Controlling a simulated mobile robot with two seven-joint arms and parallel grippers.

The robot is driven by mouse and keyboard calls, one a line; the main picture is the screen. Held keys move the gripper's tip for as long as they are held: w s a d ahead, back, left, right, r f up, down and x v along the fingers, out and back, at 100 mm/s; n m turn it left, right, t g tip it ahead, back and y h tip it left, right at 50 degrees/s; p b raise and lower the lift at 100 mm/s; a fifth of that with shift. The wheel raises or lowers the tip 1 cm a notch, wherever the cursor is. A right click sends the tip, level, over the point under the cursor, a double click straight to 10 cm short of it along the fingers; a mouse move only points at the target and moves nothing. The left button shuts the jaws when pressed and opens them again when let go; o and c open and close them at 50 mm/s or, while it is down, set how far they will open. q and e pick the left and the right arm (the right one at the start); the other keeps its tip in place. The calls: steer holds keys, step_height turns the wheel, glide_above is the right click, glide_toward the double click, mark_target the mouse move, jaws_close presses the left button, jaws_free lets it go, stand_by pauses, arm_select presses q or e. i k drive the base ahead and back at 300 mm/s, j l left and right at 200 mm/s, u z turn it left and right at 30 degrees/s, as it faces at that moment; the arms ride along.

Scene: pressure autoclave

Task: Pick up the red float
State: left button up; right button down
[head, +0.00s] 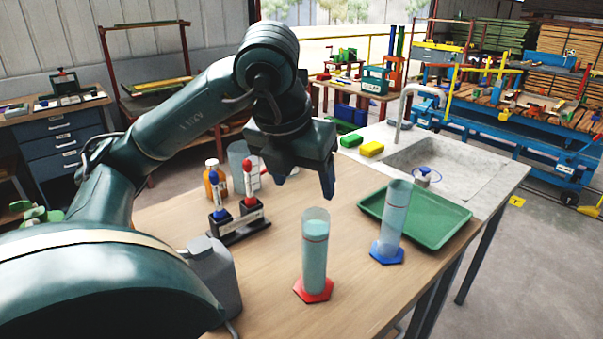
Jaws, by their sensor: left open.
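The red float (248,182) is a slim red-and-white piece standing upright in a small dark stand (238,234) on the wooden bench. A similar blue float (215,188) stands just to its left in the same stand. My left gripper (303,184) is to the right of the red float in the picture, pointing down. Its jaws are open with nothing seen between them, and it is apart from the float. My right gripper is out of view.
A tall red-based cylinder (314,255) with pale green liquid stands in front. A blue-based cylinder (394,222) stands by a green tray (434,232). An orange bottle (214,178) and a clear beaker (238,158) are behind the stand. A sink (465,170) is at right.

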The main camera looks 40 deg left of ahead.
mark_target(251, 202)
steer(key=k+l, duration=0.35)
steer(key=l, duration=0.15)
steer(key=k+l, duration=0.4)
steer(key=l, duration=0.15)
